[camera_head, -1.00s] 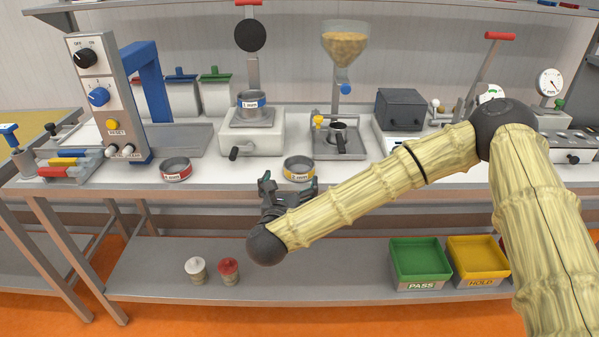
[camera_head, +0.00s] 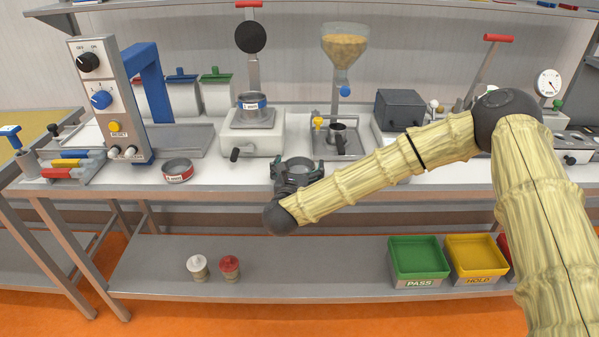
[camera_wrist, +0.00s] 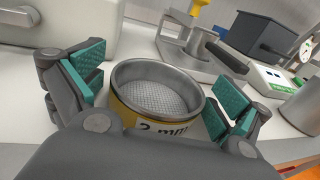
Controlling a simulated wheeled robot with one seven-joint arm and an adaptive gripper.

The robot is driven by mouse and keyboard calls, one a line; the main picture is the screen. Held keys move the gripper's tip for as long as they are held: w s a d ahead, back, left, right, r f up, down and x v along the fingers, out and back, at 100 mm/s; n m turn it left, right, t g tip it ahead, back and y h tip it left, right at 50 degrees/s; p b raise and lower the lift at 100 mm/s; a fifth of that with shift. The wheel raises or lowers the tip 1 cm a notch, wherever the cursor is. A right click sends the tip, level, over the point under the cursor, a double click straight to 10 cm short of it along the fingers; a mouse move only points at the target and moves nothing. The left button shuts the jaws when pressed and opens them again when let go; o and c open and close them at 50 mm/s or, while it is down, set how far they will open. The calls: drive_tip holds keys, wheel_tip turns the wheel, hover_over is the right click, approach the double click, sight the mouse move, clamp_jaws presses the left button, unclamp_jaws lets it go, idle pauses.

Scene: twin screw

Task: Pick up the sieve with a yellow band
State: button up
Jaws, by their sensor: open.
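The sieve with a yellow band (camera_wrist: 157,92) stands upright on the white worktop, with a grey rim, mesh inside and a label that reads 2 mm. In the wrist view my gripper (camera_wrist: 160,98) is open, with its green finger pads on the left and right sides of the sieve. A small gap shows on the left; on the right the pad is close to the wall, and I cannot tell if it touches. In the head view my gripper (camera_head: 297,170) is at the front of the bench around the sieve (camera_head: 299,166), and hides its band.
A red-banded sieve (camera_head: 177,171) stands to the left on the worktop. A blue-banded sieve (camera_head: 251,106) sits on a white machine (camera_head: 252,136) behind. A metal tray with a dark portafilter-like cup (camera_head: 338,134) is behind right. Green (camera_head: 418,262) and yellow bins (camera_head: 476,262) are on the lower shelf.

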drive_tip(key=c, duration=1.1)
